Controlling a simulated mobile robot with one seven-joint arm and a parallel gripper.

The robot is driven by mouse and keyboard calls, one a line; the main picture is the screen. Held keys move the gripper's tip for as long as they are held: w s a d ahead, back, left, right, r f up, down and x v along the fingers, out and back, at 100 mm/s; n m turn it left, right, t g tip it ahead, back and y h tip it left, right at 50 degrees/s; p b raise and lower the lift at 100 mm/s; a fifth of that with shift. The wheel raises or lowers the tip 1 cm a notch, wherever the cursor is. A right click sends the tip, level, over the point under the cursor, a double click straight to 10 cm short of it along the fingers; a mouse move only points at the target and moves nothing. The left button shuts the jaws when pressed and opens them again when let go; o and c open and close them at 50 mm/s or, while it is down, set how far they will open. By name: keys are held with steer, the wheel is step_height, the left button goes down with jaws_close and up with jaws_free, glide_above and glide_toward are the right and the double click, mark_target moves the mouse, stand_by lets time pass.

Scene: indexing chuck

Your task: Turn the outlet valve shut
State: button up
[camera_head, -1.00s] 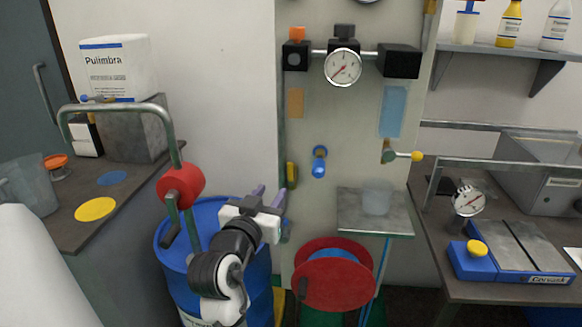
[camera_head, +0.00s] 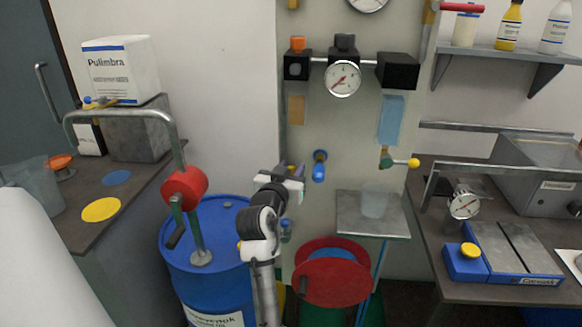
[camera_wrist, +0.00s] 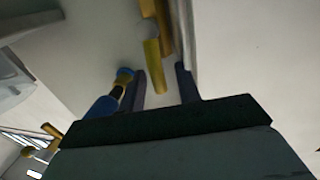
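My gripper (camera_head: 295,171) is at the left edge of the pale upright panel, left of a blue-handled tap (camera_head: 319,166). In the wrist view my gripper (camera_wrist: 161,70) has its two dark fingers apart. A yellow lever handle (camera_wrist: 153,68) on a brass-coloured fitting (camera_wrist: 163,20) shows between or just beyond the fingertips; contact cannot be told. The blue handle (camera_wrist: 103,108) shows left of the fingers. A second valve (camera_head: 400,162) with a yellow knob is on the panel's right side. No label shows which is the outlet valve.
A pressure gauge (camera_head: 343,78) sits on a pipe above. A blue drum (camera_head: 205,280) with a red-wheeled pump (camera_head: 184,188) stands left of my arm. A metal shelf (camera_head: 372,222) holding a clear beaker and a red hose reel (camera_head: 332,280) are lower right.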

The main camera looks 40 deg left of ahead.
jaws_close()
steer(key=shift+a, duration=0.1)
stand_by(0.3)
steer(key=n, duration=0.1)
steer(key=a+n+b, duration=0.1)
steer(key=s+n, duration=0.1)
steer(key=n, duration=0.1)
steer(key=shift+a+f+t+y, duration=0.15)
steer(key=shift+f+t+y, duration=0.1)
steer(key=shift+t+y, duration=0.05)
steer(key=s+a+f+n+y, duration=0.1)
steer(key=f+n+y, duration=0.1)
steer(key=n, duration=0.6)
steer(key=s+a+f+n+y+p, duration=0.1)
steer(key=a+f+n+y, duration=0.1)
steer(key=n, duration=0.6)
steer(key=shift+f, duration=0.45)
steer(key=shift+n, duration=0.3)
